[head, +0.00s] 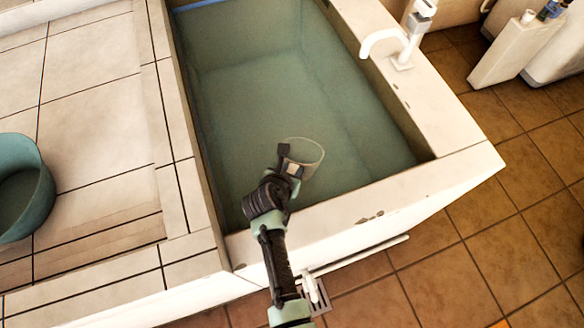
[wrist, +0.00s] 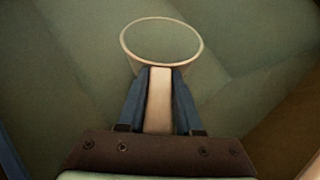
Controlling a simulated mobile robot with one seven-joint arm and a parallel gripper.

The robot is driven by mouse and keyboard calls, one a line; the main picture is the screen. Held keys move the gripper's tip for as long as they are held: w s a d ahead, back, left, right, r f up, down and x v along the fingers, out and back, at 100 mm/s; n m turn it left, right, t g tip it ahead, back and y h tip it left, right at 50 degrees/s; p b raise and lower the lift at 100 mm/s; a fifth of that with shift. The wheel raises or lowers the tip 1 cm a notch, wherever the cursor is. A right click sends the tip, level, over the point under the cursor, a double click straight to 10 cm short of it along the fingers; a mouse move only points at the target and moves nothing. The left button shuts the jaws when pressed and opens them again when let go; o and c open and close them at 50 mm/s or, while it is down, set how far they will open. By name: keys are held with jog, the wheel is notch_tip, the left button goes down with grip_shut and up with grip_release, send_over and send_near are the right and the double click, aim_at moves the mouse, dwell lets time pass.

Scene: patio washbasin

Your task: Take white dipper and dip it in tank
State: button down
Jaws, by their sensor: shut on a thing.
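My gripper (head: 288,172) is shut on the handle of the white dipper (head: 305,158). In the wrist view the pale handle (wrist: 158,105) lies between the two blue fingers of my gripper (wrist: 158,80), and the dipper's round rim (wrist: 203,45) shows beyond the fingertips. The tank (head: 350,220) is a pale basin with greenish water (head: 260,90) inside. The dipper is over the near part of the tank, within its walls in the head view. Its bowl looks the same green as the water, and I cannot tell whether it is above or in the water.
A green bowl (head: 40,185) stands on the tiled counter (head: 100,110) left of the tank. A white tap (head: 400,45) is on the tank's right rim. A white pipe (head: 355,255) runs along the tank's near side. A white container (head: 510,50) stands on the brown floor at the upper right.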

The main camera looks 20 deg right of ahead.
jog(key=shift+w+r, duration=0.1)
jog(key=shift+r, duration=0.05)
jog(key=shift+r+t+h+b, duration=0.5)
jog(key=shift+r+t+b, duration=0.1)
jog(key=shift+t+b, duration=0.15)
jog(key=shift+r+t+h+b, duration=0.55)
jog(key=shift+r+b, duration=0.1)
jog(key=shift+r, duration=0.25)
jog(key=shift+r+p, duration=2.45)
jog(key=shift+p, duration=0.4)
jog(key=shift+r+p, duration=0.35)
jog(key=shift+r, duration=0.05)
notch_tip(320, 180, up, 20)
jog(key=t+h+p, duration=0.1)
jog(key=p, duration=1.5)
jog(key=shift+f+t, duration=0.15)
jog(key=shift+t, duration=0.15)
jog(key=shift+a, duration=0.1)
